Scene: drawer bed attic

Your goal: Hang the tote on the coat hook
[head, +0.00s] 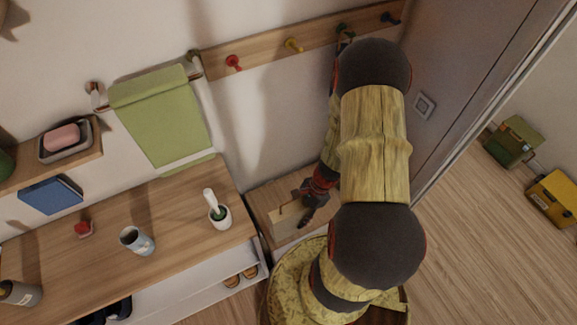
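A wooden rail on the wall carries coat hooks: a red hook (233,62), a yellow hook (293,44), a dark green hook (345,31) partly behind my arm, and a blue hook (391,18) at the right end. My gripper (305,213) points down, well below the rail, at a tan, flat-sided thing (288,217) that may be the tote. My gripper appears to touch or overlap its upper edge. My arm and the small view hide whether the fingers are closed on it.
A wooden-topped unit (175,215) at left bears a blue-grey mug (137,240), a white pot with a brush (218,212) and a red item (84,229). A green towel (162,115) hangs on a bar. Green (513,142) and yellow (553,197) boxes stand on the floor right.

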